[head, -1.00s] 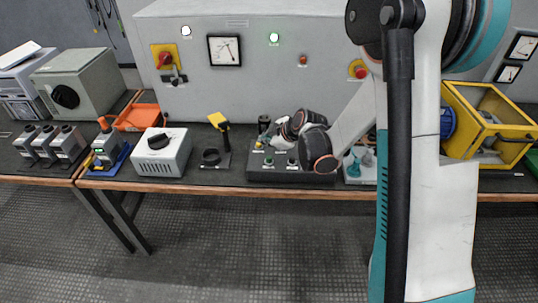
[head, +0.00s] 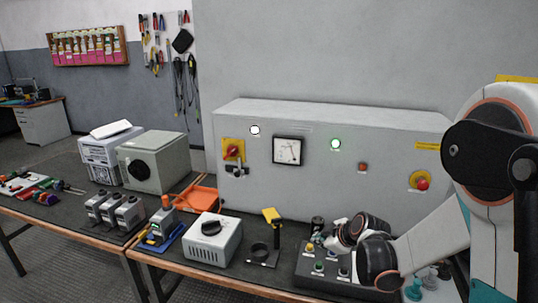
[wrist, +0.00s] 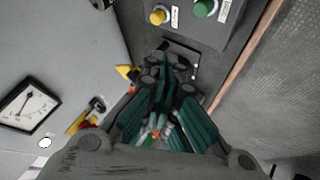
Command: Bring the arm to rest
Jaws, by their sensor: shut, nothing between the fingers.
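My arm (head: 432,242) comes in from the right side of the head view and bends down over the black push-button box (head: 312,268) on the bench. In the wrist view my gripper (wrist: 165,68) has its dark green fingers drawn together, with nothing held between them. The fingers point toward the bench beside the button box, which shows at the top with a yellow button (wrist: 158,16) and a green button (wrist: 204,8). In the head view the fingers are mostly hidden behind my wrist.
A grey cabinet (head: 320,175) with a meter and lamps stands behind the bench. A white dial box (head: 212,240), a yellow-topped stand (head: 271,216) and an orange tray (head: 197,198) are left of my arm. The bench's front edge (head: 230,283) is close by.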

